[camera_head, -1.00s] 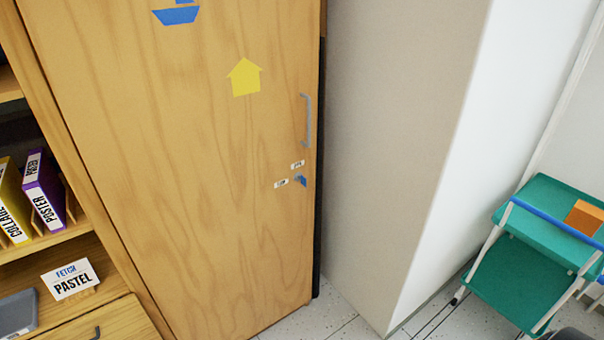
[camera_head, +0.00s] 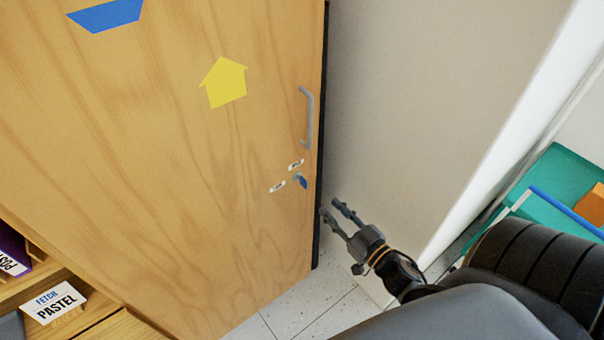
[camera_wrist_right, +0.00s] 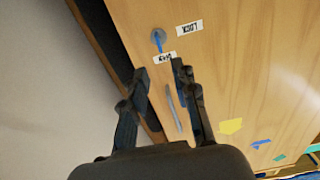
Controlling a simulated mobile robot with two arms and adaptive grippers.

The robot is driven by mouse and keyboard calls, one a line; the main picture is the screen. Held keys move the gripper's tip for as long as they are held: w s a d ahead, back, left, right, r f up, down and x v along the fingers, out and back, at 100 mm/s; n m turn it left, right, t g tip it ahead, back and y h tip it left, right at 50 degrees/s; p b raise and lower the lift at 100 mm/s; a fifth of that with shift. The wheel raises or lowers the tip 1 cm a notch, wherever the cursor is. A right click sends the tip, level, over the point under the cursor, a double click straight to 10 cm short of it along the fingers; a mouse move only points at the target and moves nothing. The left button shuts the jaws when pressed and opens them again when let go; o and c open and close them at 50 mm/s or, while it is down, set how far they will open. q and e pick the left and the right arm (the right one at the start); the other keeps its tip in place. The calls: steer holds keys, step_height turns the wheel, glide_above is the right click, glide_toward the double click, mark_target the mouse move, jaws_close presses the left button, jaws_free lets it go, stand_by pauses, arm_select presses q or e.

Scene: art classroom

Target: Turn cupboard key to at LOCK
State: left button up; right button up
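The wooden cupboard door (camera_head: 180,190) is closed. Its small blue key (camera_head: 302,182) sits in a round lock near the door's right edge, and the key also shows in the right wrist view (camera_wrist_right: 159,43). A white LOCK label (camera_head: 278,186) is left of the key in the head view. A second small label (camera_head: 296,164) is above it. In the wrist view the blue part points toward this second label. My right gripper (camera_head: 330,208) is open and empty, below and right of the key, apart from it. My left gripper is not in view.
A grey handle (camera_head: 307,118) stands out above the key. A pale wall (camera_head: 410,110) is close on the right of the cupboard. A green trolley (camera_head: 560,178) stands at right.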

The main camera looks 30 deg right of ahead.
mark_target(304, 187)
steer(key=w, duration=0.3)
steer(key=w+p, duration=0.1)
steer(key=w, duration=0.3)
steer(key=w+a, duration=0.1)
steer(key=w, duration=0.3)
steer(key=shift+w, duration=0.1)
steer(key=shift+w+p, duration=0.3)
steer(key=shift+w, duration=0.2)
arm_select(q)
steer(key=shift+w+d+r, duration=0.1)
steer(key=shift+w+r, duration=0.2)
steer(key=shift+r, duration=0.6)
arm_select(e)
steer(key=shift+f, duration=0.1)
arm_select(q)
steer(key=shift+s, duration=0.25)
arm_select(e)
jaws_close()
